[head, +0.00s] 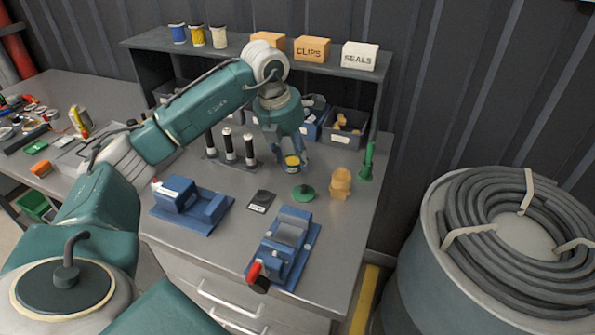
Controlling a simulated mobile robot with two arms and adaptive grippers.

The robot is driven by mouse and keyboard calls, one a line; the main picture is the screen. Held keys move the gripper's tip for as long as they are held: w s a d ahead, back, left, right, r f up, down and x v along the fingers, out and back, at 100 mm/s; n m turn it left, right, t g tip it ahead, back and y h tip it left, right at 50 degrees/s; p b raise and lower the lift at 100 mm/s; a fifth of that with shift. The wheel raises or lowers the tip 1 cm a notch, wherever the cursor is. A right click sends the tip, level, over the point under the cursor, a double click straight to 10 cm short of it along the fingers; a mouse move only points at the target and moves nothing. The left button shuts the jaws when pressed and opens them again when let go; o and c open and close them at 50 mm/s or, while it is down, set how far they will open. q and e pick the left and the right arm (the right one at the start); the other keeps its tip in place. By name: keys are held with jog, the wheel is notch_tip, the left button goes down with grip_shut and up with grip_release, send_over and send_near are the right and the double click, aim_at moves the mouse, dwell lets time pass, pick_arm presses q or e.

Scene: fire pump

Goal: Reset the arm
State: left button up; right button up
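My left arm reaches in from the left over the grey workbench (345,262). Its gripper (291,163) points down above the back part of the bench. A small yellow and dark patch shows at its fingertips; I cannot tell whether it is a held part or something behind. A green round part (303,193) stands on the bench just below the gripper, seemingly apart from it. My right gripper is out of view.
A blue vise-like fixture with a red-tipped handle (291,235) stands at the front right, another blue fixture (190,203) at left. An orange part (341,183) and green upright part (367,162) stand right of the gripper. A shelf (140,41) backs the bench; a hose drum (430,260) stands right.

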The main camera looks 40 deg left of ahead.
pick_arm(q)
jog(key=shift+s+r, duration=0.15)
jog(key=shift+r, duration=0.2)
dwell(0.3)
